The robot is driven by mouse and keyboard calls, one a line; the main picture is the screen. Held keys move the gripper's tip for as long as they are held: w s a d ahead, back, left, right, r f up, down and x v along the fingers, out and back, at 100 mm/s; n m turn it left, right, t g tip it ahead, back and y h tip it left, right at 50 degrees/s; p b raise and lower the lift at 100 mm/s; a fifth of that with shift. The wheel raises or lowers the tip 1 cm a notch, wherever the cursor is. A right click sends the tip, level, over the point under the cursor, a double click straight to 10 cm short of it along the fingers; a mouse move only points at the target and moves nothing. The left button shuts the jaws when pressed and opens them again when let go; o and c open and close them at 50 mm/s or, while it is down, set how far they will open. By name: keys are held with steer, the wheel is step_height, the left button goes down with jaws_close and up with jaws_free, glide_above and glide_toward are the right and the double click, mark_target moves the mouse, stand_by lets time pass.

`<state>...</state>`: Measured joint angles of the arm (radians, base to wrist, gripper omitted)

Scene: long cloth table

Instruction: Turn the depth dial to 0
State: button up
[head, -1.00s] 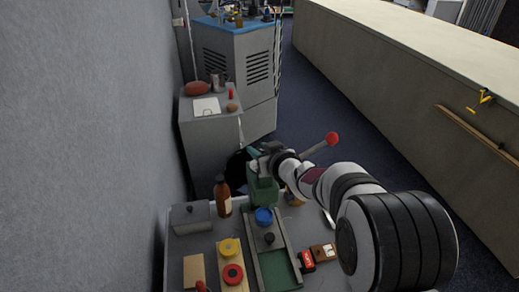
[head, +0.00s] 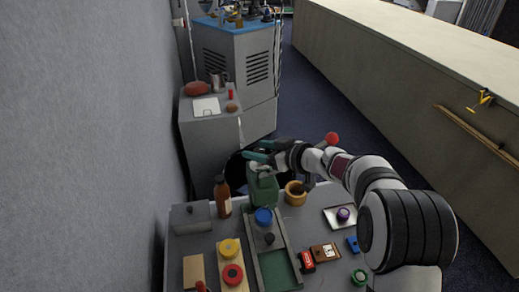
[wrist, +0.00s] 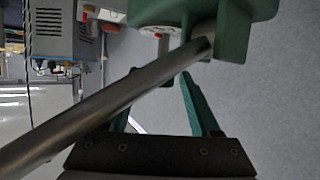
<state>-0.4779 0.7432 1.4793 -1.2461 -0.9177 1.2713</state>
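The green press (head: 262,188) stands at the back of the grey table, with a lever ending in a red ball (head: 332,138). In the wrist view the press's green body (wrist: 240,12) fills the top, and a grey metal bar (wrist: 110,105) crosses diagonally in front of my gripper. A small white and red round part (wrist: 163,8) shows at the top beside the body; I cannot tell whether it is the depth dial or read any mark on it. My gripper (head: 256,150) is at the press's top, its teal fingers apart with nothing seen between them.
A brown bottle (head: 222,196) and a grey box (head: 190,217) stand left of the press. A tan bowl (head: 296,193) is close on its right. A blue knob (head: 263,216), yellow (head: 229,248) and red (head: 232,274) round pieces, and a tray with a purple knob (head: 343,214) are nearer.

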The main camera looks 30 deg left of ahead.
steer(key=v, duration=1.5)
steer(key=shift+d+r, duration=0.15)
steer(key=shift+d, duration=0.2)
steer(key=shift+o, duration=0.2)
steer(key=shift+s, duration=0.1)
